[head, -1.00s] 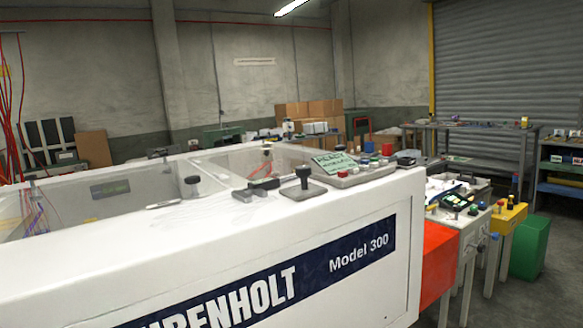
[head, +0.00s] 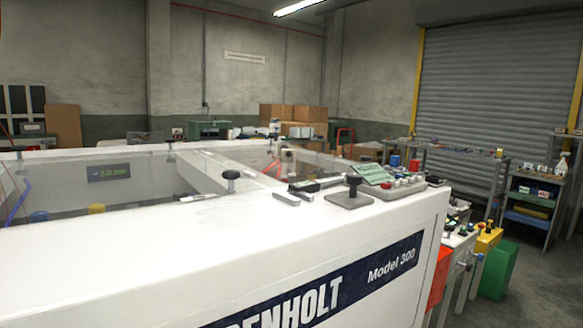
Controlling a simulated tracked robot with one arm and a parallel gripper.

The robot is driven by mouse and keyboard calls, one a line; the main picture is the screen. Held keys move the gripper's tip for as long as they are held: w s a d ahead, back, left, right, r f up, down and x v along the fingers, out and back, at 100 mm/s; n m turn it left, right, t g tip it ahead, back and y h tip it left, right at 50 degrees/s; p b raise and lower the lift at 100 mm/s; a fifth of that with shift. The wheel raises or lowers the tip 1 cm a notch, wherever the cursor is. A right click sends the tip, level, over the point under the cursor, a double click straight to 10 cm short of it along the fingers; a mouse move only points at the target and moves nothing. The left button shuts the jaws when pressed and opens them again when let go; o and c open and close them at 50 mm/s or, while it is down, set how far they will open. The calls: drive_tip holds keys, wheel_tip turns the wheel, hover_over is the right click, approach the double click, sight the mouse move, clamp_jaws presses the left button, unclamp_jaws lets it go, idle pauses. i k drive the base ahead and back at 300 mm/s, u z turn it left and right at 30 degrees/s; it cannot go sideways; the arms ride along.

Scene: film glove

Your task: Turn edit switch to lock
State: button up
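A white machine (head: 120,245) marked Model 300 fills the lower left and middle. On the far right corner of its top is a grey control panel (head: 408,190) with a small green display (head: 372,174) and several buttons and knobs, some red. Left of it a black knob (head: 353,181) stands upright on a grey plate. A dark flat fitting (head: 315,184) lies beside that. I cannot tell which control is the edit switch, nor read any lock marking. My gripper is not in view.
Another black knob (head: 231,175) stands near the machine's clear-covered wells. At right are a red box (head: 440,275), a yellow box (head: 488,240), a green bin (head: 498,272) and a shelf unit (head: 535,200). A roller shutter (head: 480,100) stands behind. Grey floor is free at the lower right.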

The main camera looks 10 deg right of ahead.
sight(355, 180)
drive_tip(key=u, duration=0.15)
drive_tip(key=i, duration=1)
drive_tip(key=z, duration=0.1)
